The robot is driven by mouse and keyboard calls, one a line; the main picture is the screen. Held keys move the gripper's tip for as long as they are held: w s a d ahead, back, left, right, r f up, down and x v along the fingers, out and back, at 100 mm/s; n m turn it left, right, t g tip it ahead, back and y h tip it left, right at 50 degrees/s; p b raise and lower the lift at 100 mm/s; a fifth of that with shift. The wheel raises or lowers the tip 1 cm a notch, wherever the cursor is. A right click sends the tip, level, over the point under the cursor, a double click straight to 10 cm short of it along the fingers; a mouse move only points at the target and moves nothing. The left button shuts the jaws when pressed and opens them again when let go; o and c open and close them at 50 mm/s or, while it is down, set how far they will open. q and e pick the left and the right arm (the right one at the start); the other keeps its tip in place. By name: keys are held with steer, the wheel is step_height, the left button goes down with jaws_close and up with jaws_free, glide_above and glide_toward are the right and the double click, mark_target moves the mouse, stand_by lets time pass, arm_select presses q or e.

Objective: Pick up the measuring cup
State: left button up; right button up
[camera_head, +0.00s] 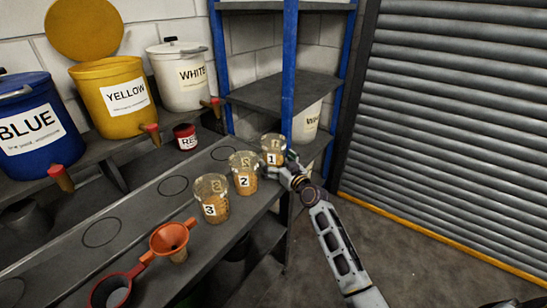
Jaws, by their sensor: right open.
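Three clear glass measuring cups with brown contents and number labels stand upright in a row on the grey bench: cup 1 (273,146) farthest, then cup 2 (243,178), and cup 3 (211,205) nearest. My right gripper (284,167) is at the lower right side of cup 1, with its arm coming from the bottom right. Its fingers are open and very close to the cup; whether they touch it or reach around it, I cannot tell. The far side of cup 1 is hidden. My left gripper is not in view.
An orange funnel (169,238) and a red ring-shaped holder (113,290) are at the bench's near left. A small red tin (185,137) and blue (35,150), yellow (112,117) and white (180,95) buckets stand behind. A blue shelf post (289,70) rises close behind cup 1.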

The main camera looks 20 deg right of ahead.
mark_target(273, 135)
steer(key=shift+w+a, duration=0.2)
steer(key=shift+w, duration=0.75)
steer(key=shift+w+a, duration=0.1)
steer(key=shift+c, duration=0.3)
steer(key=c, duration=1.2)
steer(key=shift+r, duration=0.7)
step_height(273, 135, up, 8)
steer(key=shift+f+p, duration=0.2)
steer(key=shift+p, duration=0.55)
steer(key=shift+r, duration=0.5)
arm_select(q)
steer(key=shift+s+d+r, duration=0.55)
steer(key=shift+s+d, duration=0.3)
